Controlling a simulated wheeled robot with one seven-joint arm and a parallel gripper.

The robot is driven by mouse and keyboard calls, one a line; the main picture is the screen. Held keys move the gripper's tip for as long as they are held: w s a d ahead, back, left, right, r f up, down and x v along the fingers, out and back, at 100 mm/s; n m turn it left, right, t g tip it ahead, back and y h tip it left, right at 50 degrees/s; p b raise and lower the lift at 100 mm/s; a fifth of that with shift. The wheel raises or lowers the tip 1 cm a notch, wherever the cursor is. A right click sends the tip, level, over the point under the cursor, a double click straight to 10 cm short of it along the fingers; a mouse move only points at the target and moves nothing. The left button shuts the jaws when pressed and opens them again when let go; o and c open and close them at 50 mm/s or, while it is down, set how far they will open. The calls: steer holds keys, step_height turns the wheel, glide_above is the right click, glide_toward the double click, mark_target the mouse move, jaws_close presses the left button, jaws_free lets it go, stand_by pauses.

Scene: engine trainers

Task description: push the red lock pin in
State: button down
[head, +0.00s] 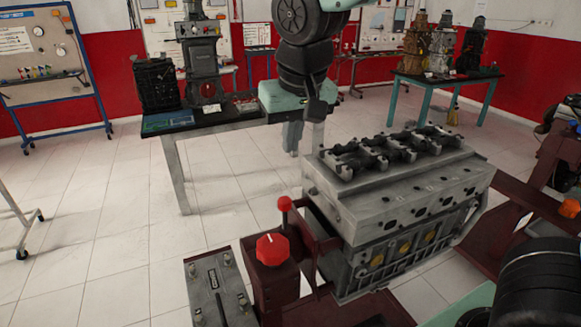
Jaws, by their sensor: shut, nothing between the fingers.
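A red ball-headed pin (285,203) stands upright on the dark red stand, beside the left end of the grey engine block (395,195). It looks like the lock pin; how deep it sits I cannot tell. A larger faceted red knob (271,249) with a white mark sits on the post just in front of it. My gripper (317,116) hangs above and slightly right of the pin, pointing down and apart from it. It is shut and empty. Its fingers are small and partly dark in this view.
The dark red engine stand (273,290) fills the front, with a metal plate (220,290) at its left. A bench (205,126) with engine parts stands behind my gripper. Another table (447,80) with engines is at the back right.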

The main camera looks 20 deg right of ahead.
steer(key=p, duration=0.3)
glide_above(288, 205)
steer(key=x, duration=0.3)
steer(key=s+x, duration=0.1)
steer(key=x, duration=0.3)
steer(key=s+x, duration=0.1)
steer(key=x, duration=0.3)
steer(key=shift+s+f, duration=0.15)
steer(key=shift+f, duration=1.2)
step_height(288, 205, down, 5)
steer(key=b, duration=0.3)
steer(key=shift+s, duration=0.15)
